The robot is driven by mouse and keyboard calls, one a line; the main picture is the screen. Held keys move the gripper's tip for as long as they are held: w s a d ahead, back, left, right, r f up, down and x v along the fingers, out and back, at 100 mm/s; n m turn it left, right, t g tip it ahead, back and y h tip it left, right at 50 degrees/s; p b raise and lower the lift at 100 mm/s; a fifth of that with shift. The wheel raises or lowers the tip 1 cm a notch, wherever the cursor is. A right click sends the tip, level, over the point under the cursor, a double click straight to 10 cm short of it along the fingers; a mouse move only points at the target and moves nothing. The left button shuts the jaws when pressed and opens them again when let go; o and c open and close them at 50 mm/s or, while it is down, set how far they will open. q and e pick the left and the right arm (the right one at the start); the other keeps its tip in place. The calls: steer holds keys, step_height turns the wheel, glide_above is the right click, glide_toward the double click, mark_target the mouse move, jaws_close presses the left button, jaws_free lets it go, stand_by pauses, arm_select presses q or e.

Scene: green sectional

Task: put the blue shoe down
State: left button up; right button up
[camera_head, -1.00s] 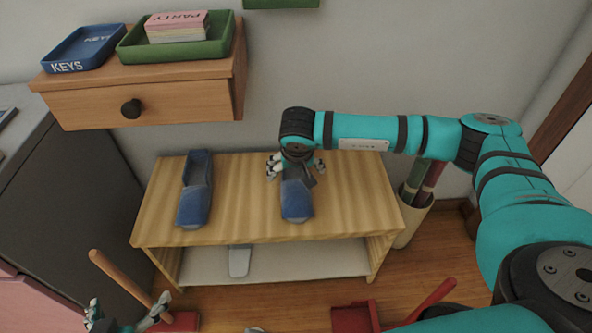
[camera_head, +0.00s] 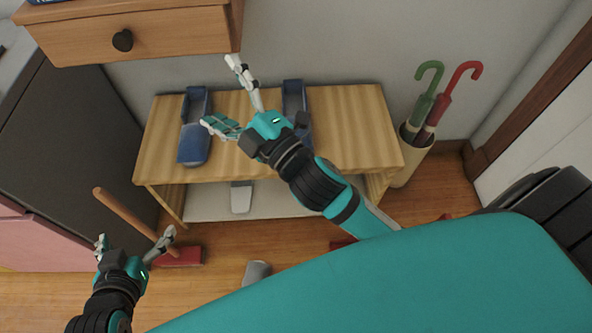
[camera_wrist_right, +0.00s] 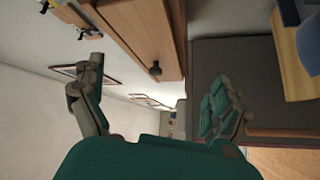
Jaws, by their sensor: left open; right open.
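Two blue shoes rest on top of the wooden bench (camera_head: 350,115). The left blue shoe (camera_head: 194,140) lies in full view. The right blue shoe (camera_head: 294,95) is partly hidden behind my right gripper and wrist. My right gripper (camera_head: 220,92) is open and empty, its fingers spread above the bench between the shoes and pointing left. In the right wrist view the open fingers (camera_wrist_right: 157,75) hold nothing, and a blue shoe (camera_wrist_right: 309,45) shows at the right edge. My left gripper (camera_head: 137,242) is open and empty, low at the left.
A wooden drawer (camera_head: 130,35) juts from the wall above left. An umbrella stand (camera_head: 408,155) is right of the bench. A grey shoe (camera_head: 241,197) sits on the lower shelf, and another grey object (camera_head: 256,271) on the floor. A wooden handle (camera_head: 128,214) rises near my left gripper.

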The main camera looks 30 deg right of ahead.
steer(key=s+d+f+m+g+h, duration=0.2)
steer(key=s+d+f+m+g, duration=0.2)
steer(key=f+m, duration=0.3)
steer(key=s+d+f+m+g+h, duration=0.3)
steer(key=f+m, duration=0.4)
steer(key=f, duration=0.3)
steer(key=shift+s+d+f+m+g, duration=0.35)
steer(key=shift+s+d+g, duration=0.4)
steer(key=shift+s, duration=0.5)
steer(key=shift+f, duration=0.1)
